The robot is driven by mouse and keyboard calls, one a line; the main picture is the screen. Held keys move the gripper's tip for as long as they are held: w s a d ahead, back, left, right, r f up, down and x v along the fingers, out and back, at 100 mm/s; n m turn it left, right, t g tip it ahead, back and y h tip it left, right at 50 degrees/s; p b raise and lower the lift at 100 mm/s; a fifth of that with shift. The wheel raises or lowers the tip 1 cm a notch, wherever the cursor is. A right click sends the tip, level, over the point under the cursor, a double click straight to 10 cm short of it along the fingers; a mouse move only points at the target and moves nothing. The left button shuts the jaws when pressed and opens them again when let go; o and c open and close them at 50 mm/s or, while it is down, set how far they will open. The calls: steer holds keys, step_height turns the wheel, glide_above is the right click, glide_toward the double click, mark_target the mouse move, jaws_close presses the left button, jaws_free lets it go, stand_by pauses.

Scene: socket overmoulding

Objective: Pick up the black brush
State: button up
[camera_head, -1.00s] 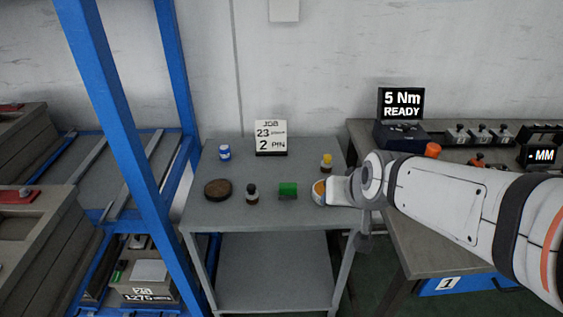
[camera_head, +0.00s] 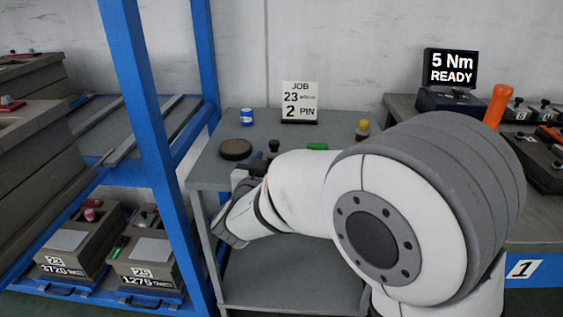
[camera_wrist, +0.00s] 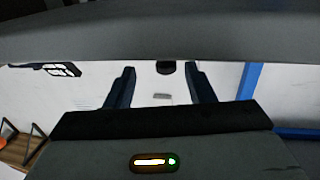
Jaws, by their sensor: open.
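A small dark upright object (camera_head: 273,146), which I take to be the black brush, stands on the grey table behind my arm in the head view. Its lower part is hidden. In the wrist view, which looks upside down, my gripper (camera_wrist: 160,70) is open with nothing between its fingers. A small dark object (camera_wrist: 164,67) shows beyond and between the fingertips; it may be the brush. In the head view my gripper is at the table's front left, near and in front of the brush, partly hidden by my arm.
A brown disc (camera_head: 236,149) lies left of the brush, with a blue-white can (camera_head: 247,117) behind. A job sign (camera_head: 300,103) stands at the back. A green block (camera_head: 317,146) and a yellow-capped bottle (camera_head: 362,129) are to the right. A blue post (camera_head: 150,150) rises at left.

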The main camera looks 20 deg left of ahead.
mark_target(273, 150)
steer(key=w, duration=0.2)
steer(key=w+b, duration=0.1)
steer(key=w, duration=0.1)
steer(key=w+a+b, duration=0.1)
steer(key=w, duration=0.1)
steer(key=shift+w+r, duration=0.2)
steer(key=c, duration=1)
step_height(273, 150, up, 10)
steer(key=p, duration=0.4)
steer(key=shift+c, duration=0.2)
